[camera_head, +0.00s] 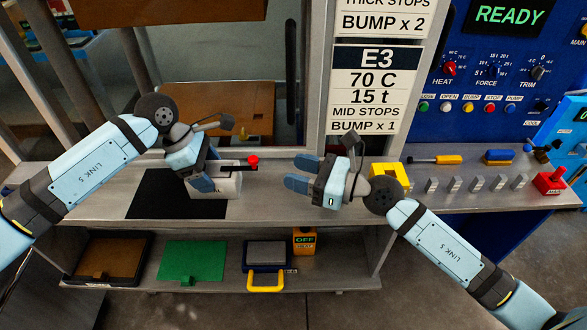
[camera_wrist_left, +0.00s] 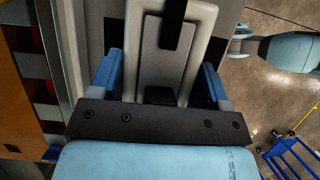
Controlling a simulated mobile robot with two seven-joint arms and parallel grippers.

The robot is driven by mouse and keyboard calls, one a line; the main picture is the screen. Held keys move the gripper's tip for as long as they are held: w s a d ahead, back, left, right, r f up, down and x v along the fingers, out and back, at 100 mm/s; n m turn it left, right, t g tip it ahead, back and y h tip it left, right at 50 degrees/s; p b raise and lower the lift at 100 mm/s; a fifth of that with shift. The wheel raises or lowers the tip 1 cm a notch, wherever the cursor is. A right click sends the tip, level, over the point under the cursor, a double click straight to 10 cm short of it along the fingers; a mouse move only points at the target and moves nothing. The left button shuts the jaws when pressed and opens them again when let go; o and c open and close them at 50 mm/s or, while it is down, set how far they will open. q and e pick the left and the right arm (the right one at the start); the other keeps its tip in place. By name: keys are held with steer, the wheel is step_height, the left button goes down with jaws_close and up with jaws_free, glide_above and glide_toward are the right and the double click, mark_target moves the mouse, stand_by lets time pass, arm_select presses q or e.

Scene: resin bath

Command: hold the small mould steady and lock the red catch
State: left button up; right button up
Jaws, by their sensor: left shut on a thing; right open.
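The small mould (camera_head: 228,184) is a pale grey block on the bench, at the right edge of a black mat. Its red catch (camera_head: 253,161) is a red knob at the end of a dark bar on the mould's top, pointing right. My left gripper (camera_head: 207,180) is shut on the mould from the left. In the left wrist view the mould (camera_wrist_left: 195,40) lies between the two blue fingers of my left gripper (camera_wrist_left: 160,85), with a dark bar across its top. My right gripper (camera_head: 300,175) is open and empty, to the right of the red knob and apart from it.
The black mat (camera_head: 150,195) lies on the steel bench. A yellow block (camera_head: 388,176), a screwdriver (camera_head: 435,160), a blue brush (camera_head: 498,157) and several grey blocks stand to the right. The lower shelf holds a green plate (camera_head: 192,261) and a blue tray with a yellow handle (camera_head: 266,262).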

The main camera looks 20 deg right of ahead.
arm_select(q)
steer(key=o, duration=1.4)
steer(key=shift+c, duration=0.2)
steer(key=shift+r, duration=0.1)
